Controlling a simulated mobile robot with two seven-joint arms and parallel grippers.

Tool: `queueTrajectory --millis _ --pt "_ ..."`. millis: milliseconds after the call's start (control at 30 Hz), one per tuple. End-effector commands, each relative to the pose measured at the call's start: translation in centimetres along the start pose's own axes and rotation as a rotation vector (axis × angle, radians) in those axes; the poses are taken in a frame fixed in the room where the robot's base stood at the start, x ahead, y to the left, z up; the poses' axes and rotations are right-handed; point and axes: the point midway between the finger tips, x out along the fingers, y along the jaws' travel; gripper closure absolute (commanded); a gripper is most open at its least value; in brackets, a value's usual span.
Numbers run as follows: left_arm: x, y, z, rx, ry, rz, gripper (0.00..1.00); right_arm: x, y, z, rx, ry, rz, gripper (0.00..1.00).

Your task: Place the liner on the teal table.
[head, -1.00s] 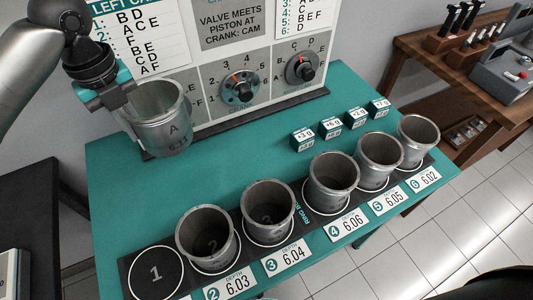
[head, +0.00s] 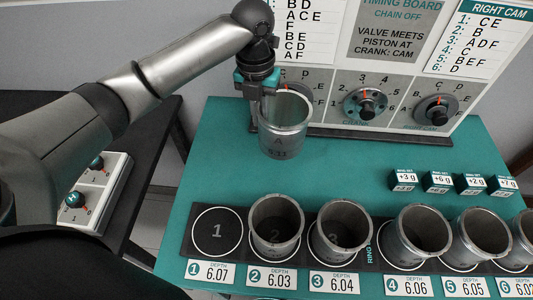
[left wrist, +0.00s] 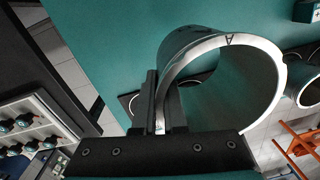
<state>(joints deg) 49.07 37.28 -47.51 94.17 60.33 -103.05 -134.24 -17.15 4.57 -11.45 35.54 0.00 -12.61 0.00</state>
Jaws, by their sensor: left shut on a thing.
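My left gripper (head: 257,98) is shut on the wall of the grey metal liner (head: 284,142), marked A, in front of the timing board. The liner is roughly upright, open end up, over the back part of the teal table (head: 340,172). Whether its bottom touches the table I cannot tell. In the left wrist view the liner (left wrist: 187,46) has its wall between the two dark fingers (left wrist: 161,103), with an A on its bright rim. My right gripper is not in view.
Several liners stand in a row on the dark strip at the front, starting with one on spot 2 (head: 277,225). Spot 1 (head: 217,232) is empty. Small weight boxes (head: 437,182) sit at the right. The timing board (head: 330,85) stands behind. Teal surface between is clear.

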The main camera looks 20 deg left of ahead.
Motion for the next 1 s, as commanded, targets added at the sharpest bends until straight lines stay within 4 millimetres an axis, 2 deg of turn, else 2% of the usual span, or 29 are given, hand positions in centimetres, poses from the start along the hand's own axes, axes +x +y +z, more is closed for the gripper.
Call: queueTrajectory --millis 33,100,333,633,833,1000 --pt "1.6 0.0 -0.1 -0.001 0.004 -0.001 1.0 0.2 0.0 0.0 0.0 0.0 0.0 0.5" --pt "3.4 0.1 -0.1 -0.001 0.003 -0.001 1.0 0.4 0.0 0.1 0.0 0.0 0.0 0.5" --pt "8.4 0.3 0.0 -0.001 0.0 0.0 1.0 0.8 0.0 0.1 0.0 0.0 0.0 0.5" --pt "10.8 0.4 0.0 -0.001 -0.002 -0.001 1.0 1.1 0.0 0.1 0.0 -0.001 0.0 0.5" --pt "13.7 0.5 0.0 -0.002 -0.002 -0.001 1.0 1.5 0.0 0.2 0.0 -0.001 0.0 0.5" --pt "14.1 0.6 0.1 0.0 -0.004 -0.001 1.0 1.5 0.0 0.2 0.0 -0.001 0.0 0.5"
